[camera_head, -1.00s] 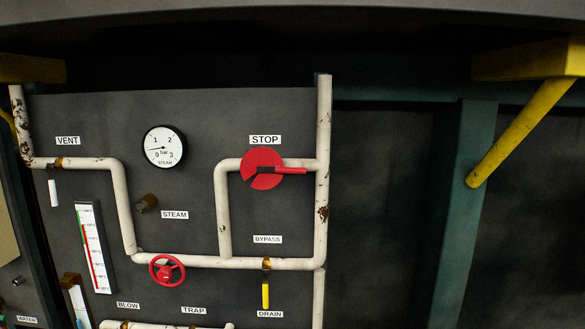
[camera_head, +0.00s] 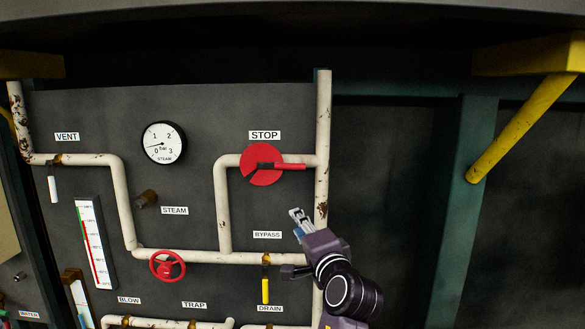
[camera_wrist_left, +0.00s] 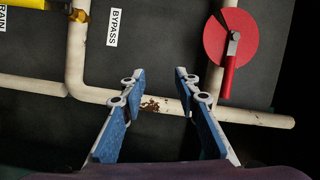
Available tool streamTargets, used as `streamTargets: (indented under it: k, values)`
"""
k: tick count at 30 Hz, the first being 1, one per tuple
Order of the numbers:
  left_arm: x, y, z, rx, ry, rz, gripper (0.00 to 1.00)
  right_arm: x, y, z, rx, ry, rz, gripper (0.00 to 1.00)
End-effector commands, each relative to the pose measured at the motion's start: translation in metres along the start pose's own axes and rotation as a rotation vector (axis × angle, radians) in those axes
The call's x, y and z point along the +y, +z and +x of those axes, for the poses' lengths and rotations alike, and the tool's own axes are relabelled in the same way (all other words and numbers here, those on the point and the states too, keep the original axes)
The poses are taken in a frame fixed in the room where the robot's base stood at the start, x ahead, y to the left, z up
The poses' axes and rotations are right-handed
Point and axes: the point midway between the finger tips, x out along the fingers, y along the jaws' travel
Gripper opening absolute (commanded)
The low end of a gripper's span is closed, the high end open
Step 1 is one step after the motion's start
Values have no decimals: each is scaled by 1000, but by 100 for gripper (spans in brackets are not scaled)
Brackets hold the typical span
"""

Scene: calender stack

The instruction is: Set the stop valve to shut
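The stop valve is a red disc (camera_head: 262,177) with a gap and a red lever (camera_head: 291,167), under the STOP label (camera_head: 265,135). The lever points right, along the horizontal pipe. In the left wrist view the disc (camera_wrist_left: 213,40) is at the upper right and the lever (camera_wrist_left: 227,78) hangs downward. My left gripper (camera_head: 298,215) is below and a little right of the valve, near the vertical pipe, apart from the lever. The left wrist view shows its blue-padded fingers (camera_wrist_left: 160,78) spread with nothing between them. My right gripper is not in view.
White pipes (camera_head: 324,110) run around the valve. A red handwheel (camera_head: 167,266), a yellow drain lever (camera_head: 265,290) and a pressure gauge (camera_head: 163,144) share the panel. A yellow brace (camera_head: 520,130) stands at right. Space right of the vertical pipe looks open.

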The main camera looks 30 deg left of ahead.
Motion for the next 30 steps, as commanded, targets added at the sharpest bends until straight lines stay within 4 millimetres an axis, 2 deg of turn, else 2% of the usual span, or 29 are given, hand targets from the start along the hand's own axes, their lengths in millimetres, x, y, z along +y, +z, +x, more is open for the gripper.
streamTargets:
  k: [1, 3, 6, 9, 14, 22, 30]
  values:
    - [-28, -12, 2, -7, -51, 27, 29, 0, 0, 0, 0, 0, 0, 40]
    - [-58, -21, 2, -19, -109, 69, 29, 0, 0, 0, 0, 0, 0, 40]
    - [-87, -30, 0, -34, -163, 111, 29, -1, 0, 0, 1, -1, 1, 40]
    - [-101, -34, 1, -43, -189, 134, 29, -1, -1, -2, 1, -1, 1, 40]
    - [-111, -35, 18, -47, -197, 142, 29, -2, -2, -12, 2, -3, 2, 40]
    - [-119, -33, 60, -46, -195, 140, 29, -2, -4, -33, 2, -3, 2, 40]
    - [-118, -32, 76, -44, -194, 136, 29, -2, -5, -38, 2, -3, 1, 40]
